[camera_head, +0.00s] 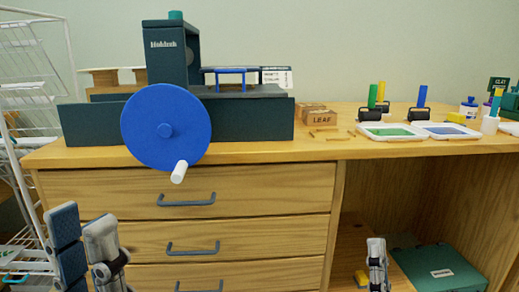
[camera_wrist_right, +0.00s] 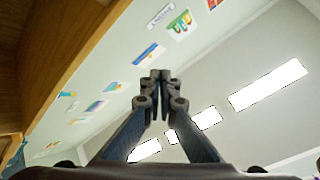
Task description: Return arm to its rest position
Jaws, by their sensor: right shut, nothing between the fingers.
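My left gripper (camera_head: 82,220) is at the lower left of the head view, in front of the desk drawers. Its two fingers stand upright with a gap between them and nothing visible in it. My right gripper (camera_head: 376,245) is at the lower right of centre, upright in front of the desk's open compartment. Its fingers are together and empty. In the right wrist view its fingertips (camera_wrist_right: 160,76) meet and point up towards the wall and ceiling. Neither gripper visibly touches anything.
A wooden desk (camera_head: 250,152) bears a dark press with a blue handwheel (camera_head: 166,127) overhanging the front edge. A leaf box (camera_head: 318,118), rollers and ink trays (camera_head: 395,137) stand to its right. A green case (camera_head: 440,270) lies in the compartment. A white wire rack (camera_head: 25,150) stands left.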

